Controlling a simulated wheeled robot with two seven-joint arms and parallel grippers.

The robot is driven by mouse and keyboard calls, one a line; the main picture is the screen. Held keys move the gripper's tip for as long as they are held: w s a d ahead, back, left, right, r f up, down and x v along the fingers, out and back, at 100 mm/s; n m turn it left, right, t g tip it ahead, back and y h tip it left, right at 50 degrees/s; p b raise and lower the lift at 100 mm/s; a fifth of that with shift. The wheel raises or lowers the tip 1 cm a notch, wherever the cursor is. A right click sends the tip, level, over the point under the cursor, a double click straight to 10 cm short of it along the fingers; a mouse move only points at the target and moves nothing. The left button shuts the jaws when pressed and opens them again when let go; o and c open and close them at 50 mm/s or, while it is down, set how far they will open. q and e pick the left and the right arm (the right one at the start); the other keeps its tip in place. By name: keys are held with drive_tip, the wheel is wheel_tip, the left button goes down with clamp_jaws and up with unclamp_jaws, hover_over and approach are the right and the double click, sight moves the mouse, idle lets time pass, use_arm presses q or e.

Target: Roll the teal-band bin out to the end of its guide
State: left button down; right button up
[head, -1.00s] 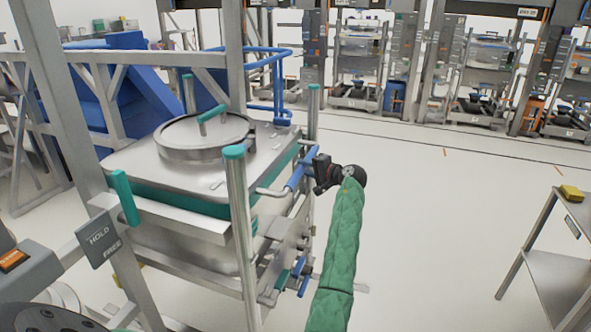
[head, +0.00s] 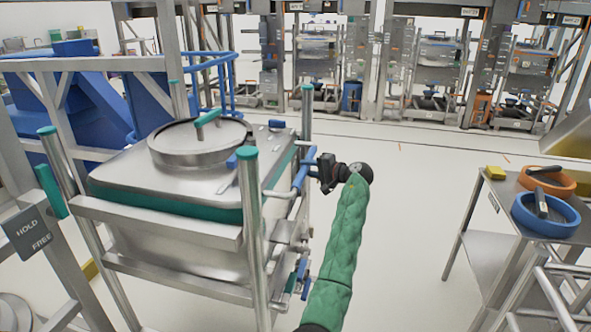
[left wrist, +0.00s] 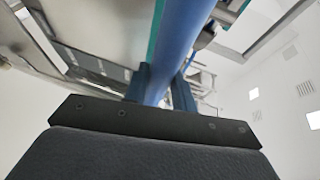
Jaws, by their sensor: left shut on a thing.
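The bin (head: 125,172) is a metal box with a round lid (head: 180,150) and a teal band (head: 150,206) below its top. It stands upright in a metal cradle with teal-capped posts (head: 251,220), left of centre in the head view. My left gripper (head: 317,172) is at its right side, shut on a blue handle bar (head: 303,170). In the left wrist view the blue bar (left wrist: 178,45) runs between the two fingers (left wrist: 160,88). My right gripper is not in view. The lower guide is mostly hidden.
A HOLD/FREE sign (head: 30,234) is on a frame post at left. Open pale floor (head: 405,215) lies between bin and table.

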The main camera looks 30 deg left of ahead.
use_arm(q)
drive_tip(key=d, duration=0.1)
drive_tip(key=w+d, duration=0.1)
drive_tip(key=d, duration=0.3)
drive_tip(key=shift+w+d+f, duration=0.1)
drive_tip(key=shift+w+f, duration=0.05)
drive_tip(key=shift+f, duration=0.25)
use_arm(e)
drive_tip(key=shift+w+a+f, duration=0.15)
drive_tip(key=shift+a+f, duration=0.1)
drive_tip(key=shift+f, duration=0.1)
use_arm(q)
drive_tip(key=shift+a, duration=0.25)
drive_tip(key=c, duration=1.3)
unclamp_jaws()
drive_tip(key=shift+a+f, duration=0.1)
drive_tip(key=shift+a, duration=0.05)
drive_tip(key=shift+o, duration=0.8)
drive_tip(key=shift+a+f, duration=0.1)
drive_tip(key=shift+a, duration=0.05)
drive_tip(key=b+v, duration=0.1)
drive_tip(key=v, duration=0.7)
drive_tip(key=shift+r+b, duration=0.25)
drive_tip(key=shift+b, duration=0.15)
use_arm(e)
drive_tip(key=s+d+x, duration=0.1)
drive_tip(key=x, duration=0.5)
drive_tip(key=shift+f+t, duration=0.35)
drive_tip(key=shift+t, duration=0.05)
